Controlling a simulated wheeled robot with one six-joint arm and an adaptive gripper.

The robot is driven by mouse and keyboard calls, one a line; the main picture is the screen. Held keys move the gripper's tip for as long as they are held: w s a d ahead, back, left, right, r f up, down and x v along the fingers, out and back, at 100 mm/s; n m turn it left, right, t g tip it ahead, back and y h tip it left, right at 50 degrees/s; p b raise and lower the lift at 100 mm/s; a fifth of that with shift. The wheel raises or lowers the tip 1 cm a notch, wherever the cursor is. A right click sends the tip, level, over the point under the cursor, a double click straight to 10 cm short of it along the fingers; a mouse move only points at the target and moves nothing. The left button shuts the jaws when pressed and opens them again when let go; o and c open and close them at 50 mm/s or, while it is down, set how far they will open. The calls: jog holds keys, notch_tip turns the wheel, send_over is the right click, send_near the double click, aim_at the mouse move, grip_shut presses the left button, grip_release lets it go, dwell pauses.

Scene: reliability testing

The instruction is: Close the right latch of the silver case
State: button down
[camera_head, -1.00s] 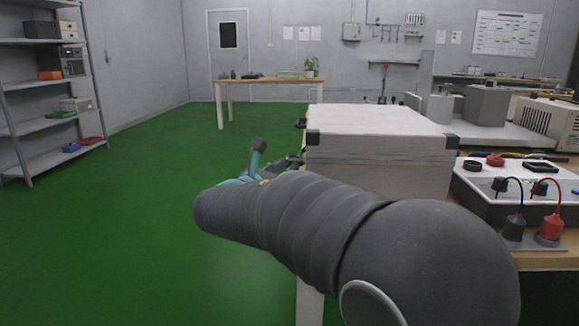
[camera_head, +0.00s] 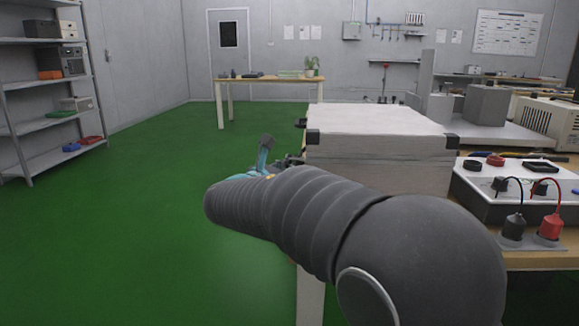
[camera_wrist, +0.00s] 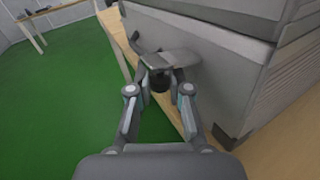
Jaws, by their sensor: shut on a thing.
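The silver case (camera_head: 380,150) stands shut on the bench, with black corner pieces. My gripper (camera_head: 288,163) is at the case's left side in the head view, mostly hidden behind my own arm. In the wrist view the case's side wall (camera_wrist: 215,60) fills the upper right. My gripper (camera_wrist: 161,76) has its fingertips drawn in on a dark latch part (camera_wrist: 159,83) close to that wall. A grey curved piece (camera_wrist: 172,60) lies just beyond the fingertips. I cannot tell how far the latch is turned, and no second latch shows clearly.
The bench edge (camera_wrist: 118,40) runs just under the case. A white tester box (camera_head: 520,187) with black and red plugs stands right of the case. The green floor (camera_head: 120,220) to the left is clear. A far table (camera_head: 265,80) stands at the back.

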aim_at(289, 156)
jog(key=shift+r, duration=0.1)
jog(key=m+g, duration=0.1)
jog(key=m, duration=0.1)
jog(key=r+m+y+p, duration=0.1)
jog(key=shift+a+r+m+g+y, duration=0.15)
jog(key=shift+r+m+g+y, duration=0.15)
jog(key=shift+m+g, duration=0.1)
jog(key=m+y, duration=0.1)
jog(key=r+m+y, duration=0.1)
jog(key=m, duration=0.1)
jog(key=shift+r+g, duration=0.25)
jog(key=shift+g, duration=0.15)
jog(key=m+y, duration=0.1)
jog(key=d+r+m+y, duration=0.1)
jog(key=m, duration=0.1)
jog(key=m+y, duration=0.1)
jog(key=shift+d+r+y, duration=0.3)
jog(key=shift+r, duration=0.05)
jog(key=shift+g, duration=0.3)
jog(key=c, duration=1.4)
grip_release()
jog(key=shift+o, duration=0.2)
jog(key=shift+b, duration=0.3)
